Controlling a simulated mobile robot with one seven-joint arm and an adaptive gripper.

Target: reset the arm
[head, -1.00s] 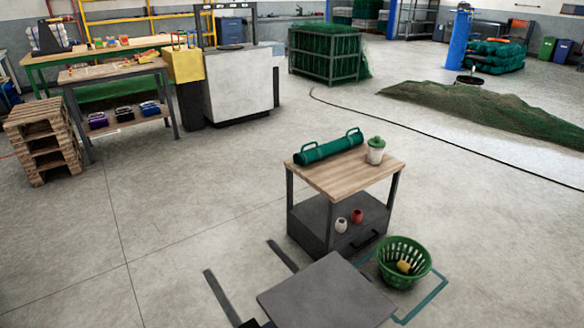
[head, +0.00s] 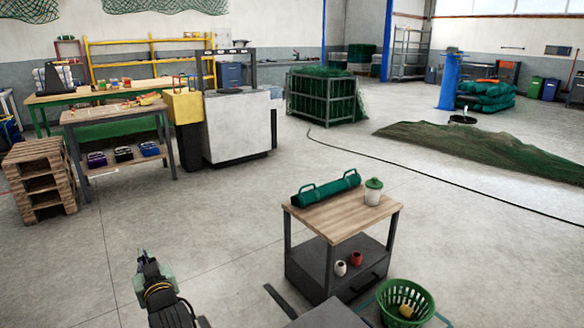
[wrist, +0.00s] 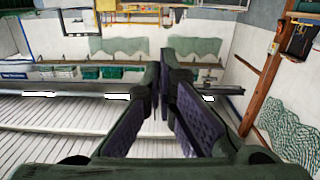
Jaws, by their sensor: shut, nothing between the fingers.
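My arm shows at the bottom left of centre in the head view, raised above the floor with its end pointing up. My gripper (head: 140,256) is at its top, left of the small wooden-topped cart (head: 345,215) and apart from it. In the wrist view my gripper (wrist: 164,55) has its two dark padded fingers together at the tips with nothing between them. Behind the fingers are a wall and a long pale slatted surface, far off.
The cart carries a green tube with handles (head: 326,188) and a lidded jar (head: 373,192). A white and a red small pot stand on its lower shelf. A green basket (head: 428,299) is at its right. Pallets (head: 40,182) and workbenches stand at the left. The middle floor is clear.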

